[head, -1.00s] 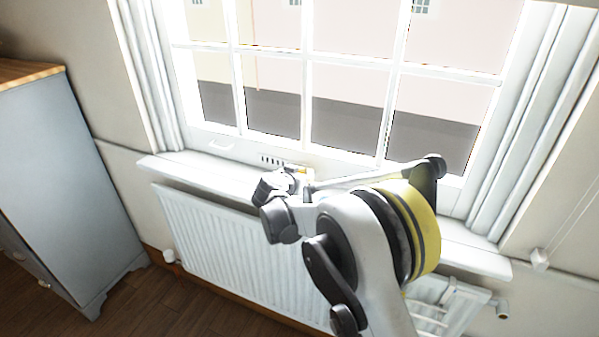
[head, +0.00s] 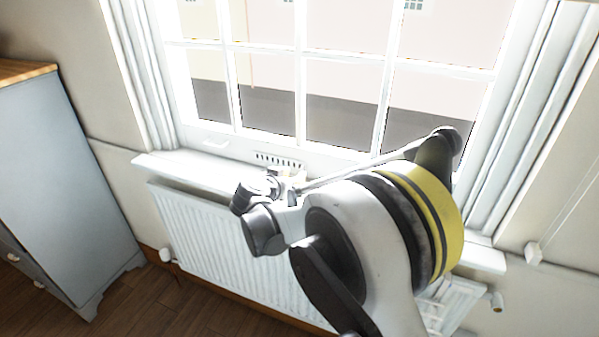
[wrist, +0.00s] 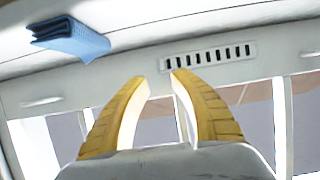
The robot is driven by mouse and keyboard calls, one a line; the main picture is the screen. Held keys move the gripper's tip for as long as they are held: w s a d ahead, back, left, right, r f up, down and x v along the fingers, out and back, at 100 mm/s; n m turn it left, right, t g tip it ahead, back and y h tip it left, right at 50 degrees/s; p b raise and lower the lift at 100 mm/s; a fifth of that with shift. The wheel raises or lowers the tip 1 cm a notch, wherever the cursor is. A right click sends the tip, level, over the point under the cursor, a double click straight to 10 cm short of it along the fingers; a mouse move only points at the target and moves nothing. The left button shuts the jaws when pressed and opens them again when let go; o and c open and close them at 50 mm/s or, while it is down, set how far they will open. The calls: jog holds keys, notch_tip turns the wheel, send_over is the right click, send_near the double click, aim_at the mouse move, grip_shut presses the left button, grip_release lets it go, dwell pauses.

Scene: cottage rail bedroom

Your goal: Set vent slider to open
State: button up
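The vent (head: 279,161) is a white strip with a row of dark slots in the bottom rail of the window frame. It also shows in the wrist view (wrist: 208,56), above the fingertips, its slots looking dark. A slider knob cannot be told clearly from the vent plate. My gripper (wrist: 159,77) has two yellow fingers, apart with nothing between them; the right fingertip appears close to one end of the vent. In the head view, my gripper (head: 292,178) is small and partly hidden by my wrist, just in front of the vent above the sill.
A white window sill (head: 195,166) runs under the window, with a radiator (head: 215,225) below. A folded blue cloth (wrist: 70,38) lies at upper left in the wrist view. White sash handles (wrist: 40,102) flank the vent. A grey cabinet (head: 65,180) stands at left.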

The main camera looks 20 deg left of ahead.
jog(key=v, duration=0.4)
jog(key=shift+s+r, duration=0.1)
jog(key=shift+s, duration=0.2)
jog(key=s+d+r+g, duration=0.1)
jog(key=s+d+r, duration=0.15)
jog(key=d, duration=0.65)
jog(key=s+d+r+g+h, duration=0.1)
jog(key=d+r+g, duration=0.15)
jog(key=d, duration=0.65)
jog(key=s+d+r, duration=0.1)
jog(key=d+r, duration=0.3)
jog(key=d, duration=0.5)
jog(key=s+d+g, duration=0.2)
jog(key=s+d, duration=0.9)
jog(key=d, duration=0.1)
jog(key=s+d+f+y, duration=0.1)
jog(key=s+d+f, duration=0.1)
jog(key=s, duration=0.5)
jog(key=s+d+f+n+y, duration=0.1)
jog(key=s+d, duration=0.2)
jog(key=s, duration=0.4)
jog(key=shift+d+f+g, duration=0.3)
jog(key=shift+f+g, duration=0.05)
jog(key=shift+w, duration=0.1)
